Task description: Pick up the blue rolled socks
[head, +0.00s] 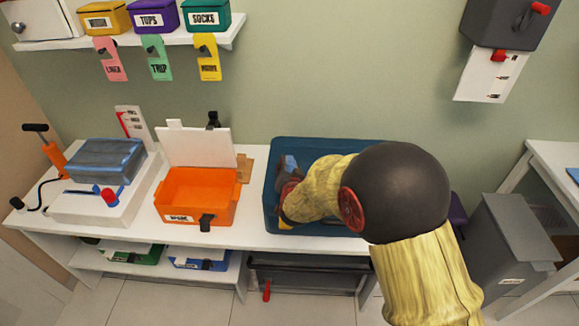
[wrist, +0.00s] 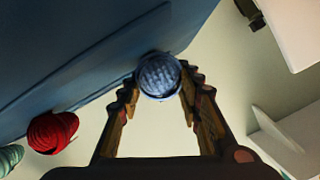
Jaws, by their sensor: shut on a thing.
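The blue rolled socks (wrist: 158,76) are a small knitted ball between the fingertips of my gripper (wrist: 160,84) in the wrist view. The fingers touch the ball on both sides, and it is held at their tips. In the head view my arm reaches over the large blue bin (head: 320,144), and my gripper (head: 289,187) is at the bin's left part. My arm covers much of the bin, and I cannot clearly make out the socks there.
A red roll (wrist: 53,131) and a teal roll (wrist: 9,158) lie lower left in the wrist view. An orange box (head: 190,190) with its lid up stands left of the bin on the white table (head: 140,229). A shelf (head: 150,40) hangs above.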

